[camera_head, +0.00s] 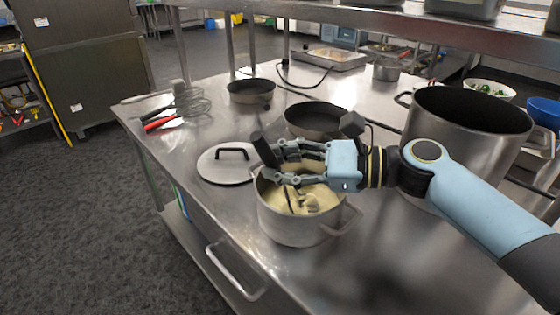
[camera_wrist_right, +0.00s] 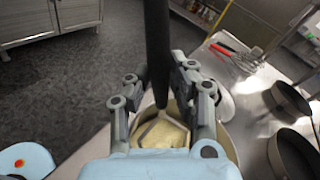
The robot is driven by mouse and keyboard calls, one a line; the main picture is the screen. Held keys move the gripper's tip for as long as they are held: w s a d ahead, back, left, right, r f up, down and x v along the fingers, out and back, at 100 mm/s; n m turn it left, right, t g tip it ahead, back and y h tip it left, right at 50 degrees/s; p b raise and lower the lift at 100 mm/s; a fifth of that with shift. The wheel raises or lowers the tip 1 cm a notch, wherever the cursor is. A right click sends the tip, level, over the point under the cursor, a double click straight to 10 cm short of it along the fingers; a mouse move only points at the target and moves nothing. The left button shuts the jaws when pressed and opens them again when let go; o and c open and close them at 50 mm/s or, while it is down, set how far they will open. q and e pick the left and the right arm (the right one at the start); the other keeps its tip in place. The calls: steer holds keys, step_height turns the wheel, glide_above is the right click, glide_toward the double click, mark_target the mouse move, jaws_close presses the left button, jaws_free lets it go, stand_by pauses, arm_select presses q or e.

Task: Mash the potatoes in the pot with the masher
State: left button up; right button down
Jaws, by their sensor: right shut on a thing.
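The pot (camera_head: 287,226) stands on the steel table with pale yellow potatoes (camera_head: 318,190) inside. My right gripper (camera_head: 272,163) is above the pot and shut on the dark handle of the masher (camera_head: 262,147). The masher is tilted, and its lower end reaches down into the potatoes. In the right wrist view, the masher handle (camera_wrist_right: 157,45) passes between the fingers of the gripper (camera_wrist_right: 160,85), with the pot and potatoes (camera_wrist_right: 160,133) below. The masher's head is partly hidden by the potatoes and fingers. My left gripper is not in view.
A lid (camera_head: 222,172) with a black handle lies left of the pot. Dark pans (camera_head: 318,119) stand behind it, and a large steel pot (camera_head: 470,150) is at the right. A whisk (camera_head: 192,104) and red-handled tools lie at the far left. The table's front edge is close to the pot.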

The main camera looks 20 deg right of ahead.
steer(key=shift+r, duration=0.15)
steer(key=r+p, duration=0.1)
steer(key=w+d+r+p, duration=0.1)
steer(key=w+r+p, duration=0.1)
steer(key=r, duration=0.1)
steer(key=shift+d, duration=0.4)
steer(key=shift+w+d, duration=0.1)
steer(key=shift+w, duration=0.05)
steer(key=shift+f+b, duration=1.55)
steer(key=shift+f, duration=0.6)
steer(key=shift+r, duration=0.1)
